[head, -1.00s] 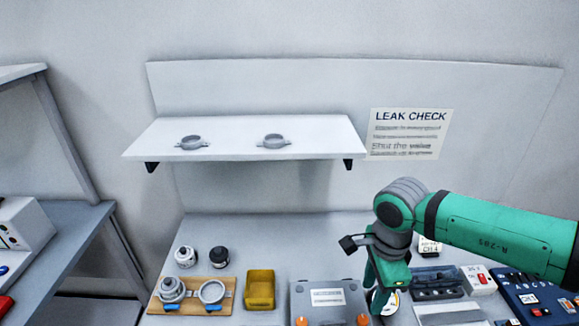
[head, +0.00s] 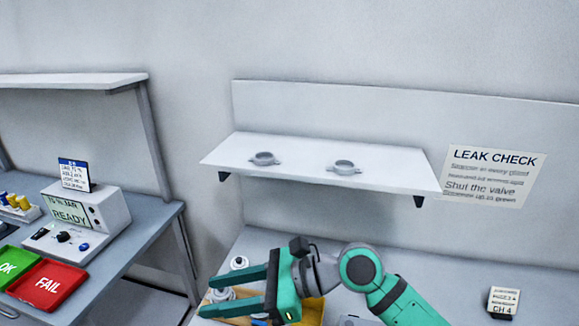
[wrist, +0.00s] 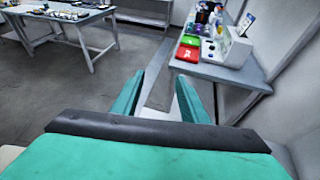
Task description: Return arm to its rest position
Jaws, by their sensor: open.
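My green arm reaches in from the lower right in the head view. My gripper (head: 238,290) points left, with its two fingers spread apart and nothing between them. It is held in front of the workbench and hides part of the wooden board and the yellow bin (head: 312,312). In the wrist view my gripper (wrist: 168,95) is also open and empty, with the floor and a bench edge beyond the fingers.
A wall shelf (head: 310,165) holds two grey clamp rings (head: 264,159). On the left bench (head: 110,262) are a tester box (head: 85,222), a red FAIL tray (head: 48,284) and a green OK tray (head: 14,262). The wrist view shows open floor (wrist: 60,95) and another table (wrist: 85,36).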

